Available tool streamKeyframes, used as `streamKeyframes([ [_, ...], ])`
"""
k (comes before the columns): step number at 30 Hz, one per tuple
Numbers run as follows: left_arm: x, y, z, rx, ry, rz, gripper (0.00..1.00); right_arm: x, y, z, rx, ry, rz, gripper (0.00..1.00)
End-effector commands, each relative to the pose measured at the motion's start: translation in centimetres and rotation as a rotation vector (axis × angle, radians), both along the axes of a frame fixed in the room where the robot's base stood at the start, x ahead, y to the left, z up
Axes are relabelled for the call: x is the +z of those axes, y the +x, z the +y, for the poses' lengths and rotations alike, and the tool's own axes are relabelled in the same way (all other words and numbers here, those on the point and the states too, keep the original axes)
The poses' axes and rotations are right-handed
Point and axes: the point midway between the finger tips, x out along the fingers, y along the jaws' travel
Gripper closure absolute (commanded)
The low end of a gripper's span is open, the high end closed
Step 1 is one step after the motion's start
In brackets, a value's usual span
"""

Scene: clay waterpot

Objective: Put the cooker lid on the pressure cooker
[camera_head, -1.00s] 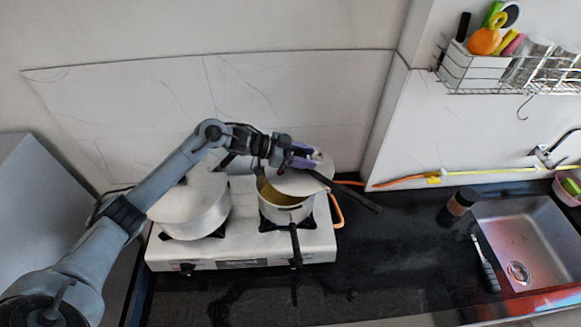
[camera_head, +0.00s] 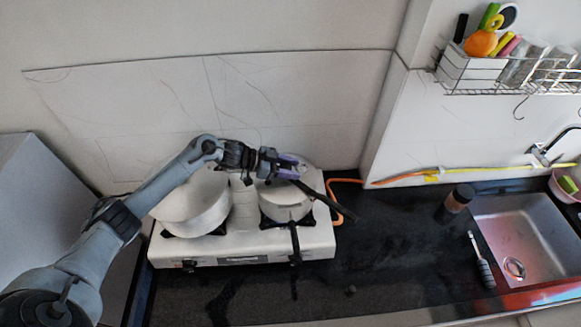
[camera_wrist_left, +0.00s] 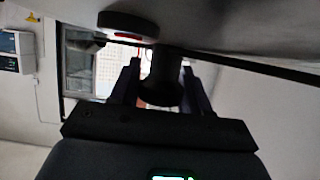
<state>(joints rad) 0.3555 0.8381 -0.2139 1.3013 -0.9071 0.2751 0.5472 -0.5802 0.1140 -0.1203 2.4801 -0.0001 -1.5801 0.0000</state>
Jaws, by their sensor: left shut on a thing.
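The silver pressure cooker (camera_head: 285,212) stands on the right burner, its dark handle pointing to the front. The grey cooker lid (camera_head: 283,188) is over the cooker's mouth, its long dark handle pointing right and forward. Whether the lid touches the rim all round cannot be told. My left gripper (camera_head: 292,168) is above the lid, shut on its dark knob. In the left wrist view the knob (camera_wrist_left: 166,80) is between the two fingers, with the lid's grey surface (camera_wrist_left: 225,28) above. My right gripper is not in view.
A large silver pot (camera_head: 190,208) stands on the left burner of the white stove (camera_head: 240,256), under my left arm. An orange hose (camera_head: 345,200) runs behind to the right.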

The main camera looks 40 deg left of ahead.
Motion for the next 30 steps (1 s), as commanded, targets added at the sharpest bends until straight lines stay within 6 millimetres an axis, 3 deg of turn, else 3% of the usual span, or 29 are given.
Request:
streamKeyframes([
  [12, -0.55, 0.09, 0.02, 0.0, -0.001, -0.004, 1.0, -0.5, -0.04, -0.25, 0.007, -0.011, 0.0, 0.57],
  [13, -0.65, 0.01, 0.0, 0.0, 0.0, 0.0, 0.51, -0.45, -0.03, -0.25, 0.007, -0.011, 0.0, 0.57],
  [17, -0.62, 0.01, -0.01, 0.0, 0.0, 0.0, 0.31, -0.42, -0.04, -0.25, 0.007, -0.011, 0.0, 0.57],
  [30, 0.26, 0.01, 0.0, 0.0, 0.001, -0.001, 0.28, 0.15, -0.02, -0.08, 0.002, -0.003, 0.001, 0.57],
])
